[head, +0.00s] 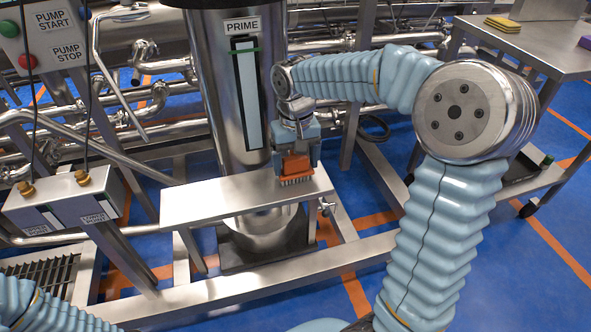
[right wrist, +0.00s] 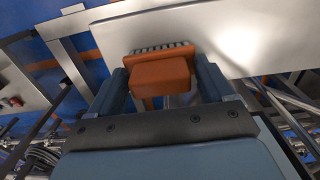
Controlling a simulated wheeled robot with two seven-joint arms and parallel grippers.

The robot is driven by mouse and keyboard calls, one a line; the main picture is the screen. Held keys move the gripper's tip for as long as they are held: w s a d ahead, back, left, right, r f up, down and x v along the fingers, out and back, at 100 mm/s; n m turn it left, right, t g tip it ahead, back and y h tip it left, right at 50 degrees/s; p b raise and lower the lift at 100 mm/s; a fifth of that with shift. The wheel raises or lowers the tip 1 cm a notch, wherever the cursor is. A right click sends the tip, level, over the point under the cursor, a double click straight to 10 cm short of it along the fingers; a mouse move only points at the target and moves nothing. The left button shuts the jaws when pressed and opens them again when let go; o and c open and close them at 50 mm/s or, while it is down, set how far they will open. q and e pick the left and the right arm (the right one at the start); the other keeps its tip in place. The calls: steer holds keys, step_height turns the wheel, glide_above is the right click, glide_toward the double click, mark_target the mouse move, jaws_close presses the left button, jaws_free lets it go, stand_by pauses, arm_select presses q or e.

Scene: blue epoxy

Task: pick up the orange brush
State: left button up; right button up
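The orange brush (head: 296,165) is at the right end of the steel shelf, with its dark bristles pointing down. My right gripper (head: 297,152) reaches down over it from above. In the right wrist view the brush's block (right wrist: 161,77) sits between the two fingers (right wrist: 161,84), which press close against its sides. The gripper looks shut on it. I cannot tell whether the bristles touch the shelf. My left gripper is out of view; only part of my left arm shows at the lower left.
The steel shelf (head: 215,197) is otherwise bare. A tall steel cylinder marked PRIME (head: 215,90) stands right behind it. A control box (head: 65,200) is at the left. A steel table (head: 540,50) at the upper right holds a yellow sponge (head: 503,24) and a purple item (head: 586,42).

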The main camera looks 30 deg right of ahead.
mark_target(295, 158)
steer(key=c, duration=0.8)
steer(key=shift+o, duration=0.2)
steer(key=shift+r, duration=0.5)
step_height(295, 158, up, 3)
steer(key=shift+a+f, duration=0.1)
steer(key=shift+f, duration=0.1)
steer(key=s+a+r, duration=0.1)
steer(key=a+r, duration=0.8)
steer(key=a, duration=0.4)
steer(key=shift+s+a+r+p, duration=0.25)
steer(key=shift+a+p, duration=0.15)
